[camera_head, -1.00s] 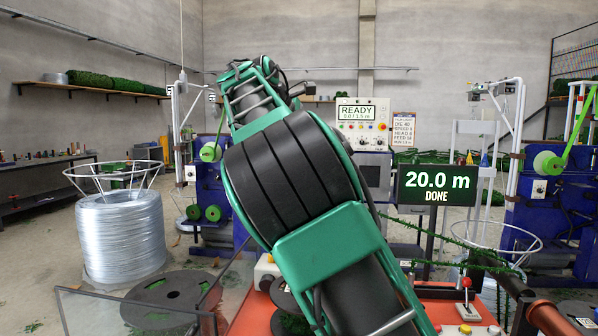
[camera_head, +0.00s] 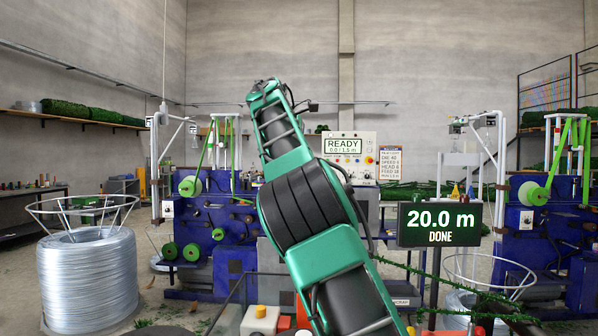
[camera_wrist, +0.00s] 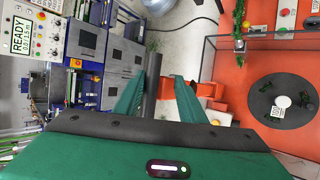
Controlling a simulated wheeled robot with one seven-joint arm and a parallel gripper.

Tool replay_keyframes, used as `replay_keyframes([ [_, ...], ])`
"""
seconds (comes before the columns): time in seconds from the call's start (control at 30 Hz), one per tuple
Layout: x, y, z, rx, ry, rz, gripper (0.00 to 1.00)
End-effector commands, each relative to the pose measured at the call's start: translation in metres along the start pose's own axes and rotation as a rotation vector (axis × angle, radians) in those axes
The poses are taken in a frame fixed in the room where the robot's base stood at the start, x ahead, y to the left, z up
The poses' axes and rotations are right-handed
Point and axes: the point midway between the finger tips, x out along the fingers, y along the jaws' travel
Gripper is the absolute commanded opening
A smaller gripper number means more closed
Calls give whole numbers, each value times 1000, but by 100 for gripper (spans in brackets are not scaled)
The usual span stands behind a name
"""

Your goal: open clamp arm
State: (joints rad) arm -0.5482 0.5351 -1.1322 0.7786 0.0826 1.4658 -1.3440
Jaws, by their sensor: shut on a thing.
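In the wrist view, my gripper (camera_wrist: 160,88) shows as two green fingers with a dark grey round bar (camera_wrist: 152,72) between them. The bar looks like the handle of the clamp arm, and the fingers are shut on it. Its lower end runs down between the fingers toward the palm. The clamp's body and the arm's angle cannot be made out. In the head view, my gripper and the clamp are hidden or out of frame.
An orange bench (camera_wrist: 270,55) with a dark round spool (camera_wrist: 282,98) lies right in the wrist view. A control panel reading READY (camera_head: 345,148) and a 20.0 m DONE display (camera_head: 440,225) stand ahead. A wire coil (camera_head: 88,280) stands at the left.

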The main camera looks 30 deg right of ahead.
Motion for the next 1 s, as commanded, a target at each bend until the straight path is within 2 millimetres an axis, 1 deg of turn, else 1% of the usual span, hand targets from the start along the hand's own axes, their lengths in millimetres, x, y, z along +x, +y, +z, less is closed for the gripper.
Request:
replay_keyframes([
  [0.03, 7, -3, 1, 3, -9, -14, 0],
  [0.47, 2, -5, -6, -4, -5, -15, 0],
  [0.5, 2, -6, -6, -4, -4, -14, 36],
  [0.77, -3, -5, -9, -8, 2, -8, 36],
  [0.87, -11, -4, -10, -9, 4, -5, 36],
  [1.0, -32, -3, -9, -7, 3, -4, 36],
])
